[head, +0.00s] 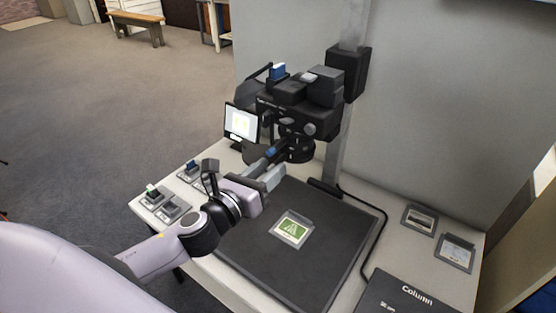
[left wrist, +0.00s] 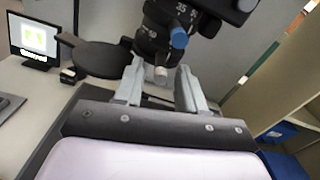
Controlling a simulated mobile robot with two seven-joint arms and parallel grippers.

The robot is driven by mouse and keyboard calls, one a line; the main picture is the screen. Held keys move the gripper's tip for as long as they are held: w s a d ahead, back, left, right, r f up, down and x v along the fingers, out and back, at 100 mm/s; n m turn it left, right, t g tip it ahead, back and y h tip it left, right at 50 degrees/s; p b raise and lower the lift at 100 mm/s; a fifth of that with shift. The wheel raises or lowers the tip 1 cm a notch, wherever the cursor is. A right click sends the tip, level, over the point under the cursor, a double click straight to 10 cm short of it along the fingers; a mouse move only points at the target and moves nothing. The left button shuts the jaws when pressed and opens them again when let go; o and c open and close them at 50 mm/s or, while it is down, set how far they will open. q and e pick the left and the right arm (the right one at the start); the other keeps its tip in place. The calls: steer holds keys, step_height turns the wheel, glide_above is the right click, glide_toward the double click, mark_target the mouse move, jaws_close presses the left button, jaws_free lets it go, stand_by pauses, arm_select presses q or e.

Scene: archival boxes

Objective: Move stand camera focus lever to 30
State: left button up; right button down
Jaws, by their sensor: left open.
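The stand camera (head: 305,108) is a black unit on a grey column, its lens (head: 299,152) pointing down. In the left wrist view the lens barrel (left wrist: 160,42) carries white scale numbers, one like 35. A blue-tipped lever (left wrist: 179,38) sticks out from it, and a pale-tipped lever (left wrist: 160,74) sits lower. I cannot tell for certain which is the focus lever. My left gripper (head: 270,172) is open just below and beside the lens. In the left wrist view its fingers (left wrist: 158,85) stand on either side of the pale tip; contact is not clear.
A black baseboard (head: 260,245) holds a green card (head: 292,229) under the camera. A small monitor (head: 241,123) stands behind my left gripper. Small control boxes (head: 168,205) line the table's left edge. The column (head: 340,150) and a grey wall are close behind.

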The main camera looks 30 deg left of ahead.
mark_target(278, 160)
arm_select(q)
steer(key=shift+w+d, duration=0.15)
steer(key=shift+w, duration=0.75)
steer(key=shift+w+d, duration=0.15)
steer(key=shift+w, duration=0.75)
jaws_close()
